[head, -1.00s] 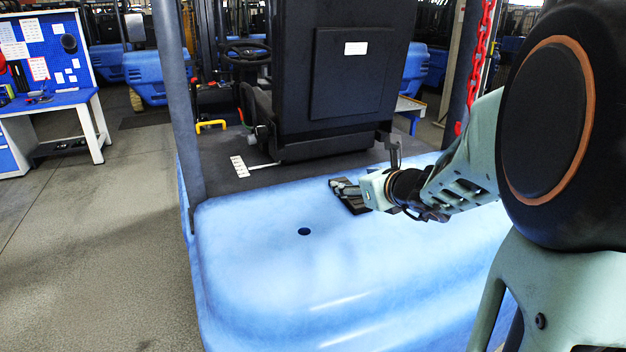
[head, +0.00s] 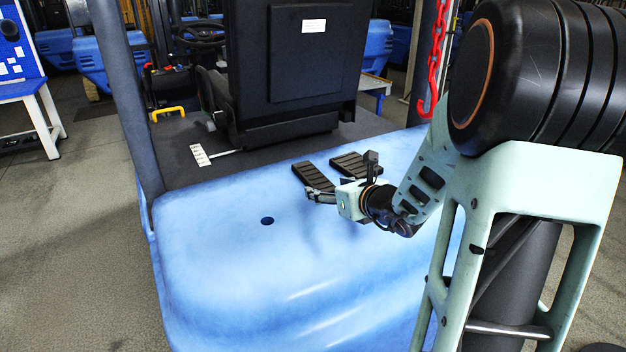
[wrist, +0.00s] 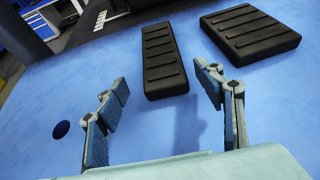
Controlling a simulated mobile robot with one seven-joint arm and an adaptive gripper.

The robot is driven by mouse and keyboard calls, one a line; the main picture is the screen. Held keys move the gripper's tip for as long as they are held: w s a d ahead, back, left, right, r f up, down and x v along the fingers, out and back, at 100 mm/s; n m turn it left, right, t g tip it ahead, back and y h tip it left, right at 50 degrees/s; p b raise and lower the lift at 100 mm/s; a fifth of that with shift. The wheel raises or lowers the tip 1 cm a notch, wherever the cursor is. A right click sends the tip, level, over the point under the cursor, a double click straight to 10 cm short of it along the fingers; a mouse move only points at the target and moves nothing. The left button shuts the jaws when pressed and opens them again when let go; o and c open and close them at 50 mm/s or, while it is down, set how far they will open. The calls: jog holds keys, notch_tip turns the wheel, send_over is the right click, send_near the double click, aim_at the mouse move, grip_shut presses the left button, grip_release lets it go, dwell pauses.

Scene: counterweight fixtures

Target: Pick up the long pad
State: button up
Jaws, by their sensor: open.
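Two black ribbed pads lie flat on the blue rear cover of the forklift. The narrower one, which looks like the long pad (head: 312,176), is on the left; in the wrist view the long pad (wrist: 164,60) lies straight ahead, its near end close to the fingertips. The wider pad (head: 352,164) lies to its right, and in the wrist view the wider pad (wrist: 250,32) is at the upper right. My gripper (head: 318,194) is open and empty, just in front of the long pad.
The blue cover (head: 225,265) is clear in front and has a small dark hole (head: 267,221). The black seat back (head: 290,65) rises behind the pads. A dark post (head: 125,95) stands at left, and a red chain (head: 435,60) hangs at right.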

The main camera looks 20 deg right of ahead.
aim_at(320, 182)
jog(key=shift+r+p+x, duration=0.15)
jog(key=shift+p+x, duration=0.05)
jog(key=shift+x, duration=1.15)
jog(key=shift+r+p+x, duration=0.2)
jog(key=shift+x, duration=1.2)
jog(key=shift+w+d, duration=0.15)
jog(key=shift+d, duration=0.05)
jog(key=shift+c, duration=0.2)
jog(key=c, duration=1.3)
